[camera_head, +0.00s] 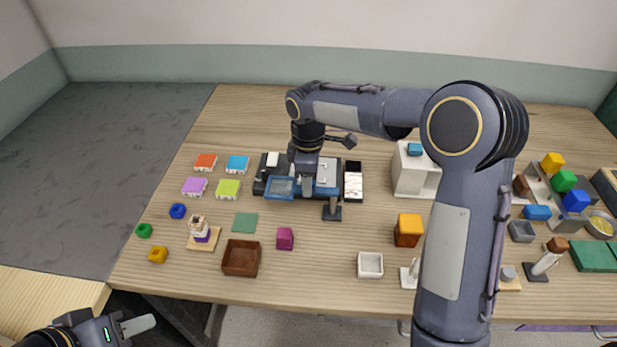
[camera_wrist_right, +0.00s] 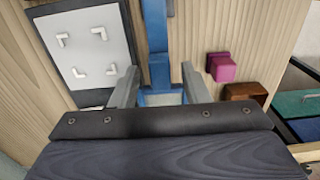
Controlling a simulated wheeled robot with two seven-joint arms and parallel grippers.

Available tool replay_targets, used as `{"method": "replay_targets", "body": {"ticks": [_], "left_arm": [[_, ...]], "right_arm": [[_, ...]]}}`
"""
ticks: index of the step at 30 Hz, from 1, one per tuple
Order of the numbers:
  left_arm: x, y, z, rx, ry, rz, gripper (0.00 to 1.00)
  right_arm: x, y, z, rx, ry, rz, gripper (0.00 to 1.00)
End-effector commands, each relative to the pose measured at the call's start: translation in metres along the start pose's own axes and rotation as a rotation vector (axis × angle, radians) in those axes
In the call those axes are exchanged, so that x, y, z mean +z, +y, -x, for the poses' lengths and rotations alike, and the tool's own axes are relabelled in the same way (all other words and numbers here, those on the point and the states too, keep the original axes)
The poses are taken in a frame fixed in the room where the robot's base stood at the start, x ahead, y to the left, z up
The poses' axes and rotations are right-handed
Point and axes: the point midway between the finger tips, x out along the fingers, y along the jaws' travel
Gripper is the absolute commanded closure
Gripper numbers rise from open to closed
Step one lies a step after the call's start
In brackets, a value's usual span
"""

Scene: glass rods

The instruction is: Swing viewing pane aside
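The viewing pane (camera_head: 280,188) is a blue-framed clear panel at the front of a dark device with a light plate (camera_head: 327,172), left of the table's middle. In the right wrist view a blue bar (camera_wrist_right: 157,45) runs down to a blue frame piece (camera_wrist_right: 160,98). My right gripper (camera_head: 305,184) is over the device beside the pane. In the right wrist view its fingers (camera_wrist_right: 160,88) are apart, with the blue part between them; I cannot tell if they touch it. My left gripper (camera_head: 138,325) is low at the left, off the table; its finger gap is unclear.
A dark post on a foot (camera_head: 332,210) stands right of the pane. A magenta block (camera_head: 285,238), a green mat (camera_head: 245,223) and a brown tray (camera_head: 241,257) lie in front. Coloured tiles (camera_head: 228,189) lie left. A white shelf box (camera_head: 410,178) stands right.

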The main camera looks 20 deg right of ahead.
Motion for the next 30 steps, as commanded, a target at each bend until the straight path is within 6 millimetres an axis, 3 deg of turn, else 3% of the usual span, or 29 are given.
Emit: {"method": "replay_targets", "body": {"ticks": [8, 21, 30], "left_arm": [[0.000, 0.000, 0.000, 0.000, 0.000, 0.000, 0.64], [0.001, -0.001, -0.002, 0.000, 0.000, 0.000, 0.64], [0.001, -0.001, -0.002, 0.000, 0.000, 0.000, 0.64]], "right_arm": [[0.000, 0.000, 0.007, 0.001, 0.000, -0.001, 0.58], [-0.001, 0.000, 0.072, 0.001, 0.001, 0.000, 0.58], [0.000, 0.000, 0.078, 0.000, 0.000, 0.000, 0.58]]}}
